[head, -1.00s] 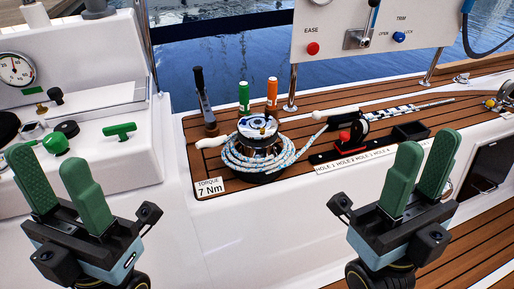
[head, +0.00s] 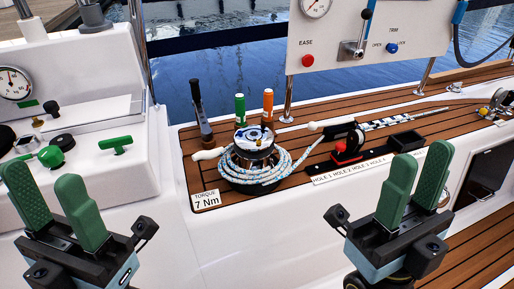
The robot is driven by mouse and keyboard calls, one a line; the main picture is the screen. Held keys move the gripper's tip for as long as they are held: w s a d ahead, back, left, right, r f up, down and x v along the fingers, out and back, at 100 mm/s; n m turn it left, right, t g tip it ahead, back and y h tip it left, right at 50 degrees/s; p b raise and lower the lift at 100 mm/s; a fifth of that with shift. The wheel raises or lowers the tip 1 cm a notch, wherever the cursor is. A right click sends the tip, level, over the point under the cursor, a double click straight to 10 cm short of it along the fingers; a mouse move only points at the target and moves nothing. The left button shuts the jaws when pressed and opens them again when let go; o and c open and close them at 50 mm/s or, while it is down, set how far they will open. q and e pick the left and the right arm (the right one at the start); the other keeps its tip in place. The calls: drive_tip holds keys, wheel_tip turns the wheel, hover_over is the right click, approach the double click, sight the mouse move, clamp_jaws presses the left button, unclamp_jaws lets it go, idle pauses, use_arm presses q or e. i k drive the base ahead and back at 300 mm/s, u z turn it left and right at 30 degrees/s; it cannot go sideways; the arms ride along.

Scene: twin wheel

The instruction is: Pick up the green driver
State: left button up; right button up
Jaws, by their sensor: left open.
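The green driver (head: 240,108) stands upright behind the winch (head: 254,160), beside an orange driver (head: 268,104). Its lower part is hidden by the winch top. My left gripper (head: 46,194) is open and empty at the lower left, in front of the white console. My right gripper (head: 416,171) is at the lower right, in front of the white side of the deck ledge. Its two green fingers stand apart with nothing between them. Both grippers are well apart from the green driver.
Blue-white rope wraps the winch. A black-handled lever (head: 199,110) stands left of the drivers. A torque label (head: 206,200) lies in front. The control panel (head: 375,30) on metal posts stands behind. A red-and-black clutch (head: 348,145) and a small black tray (head: 406,140) sit to the right.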

sight(240, 99)
drive_tip(key=z, duration=0.25)
drive_tip(key=k, duration=0.25)
drive_tip(key=u, duration=1.35)
drive_tip(key=i, duration=0.5)
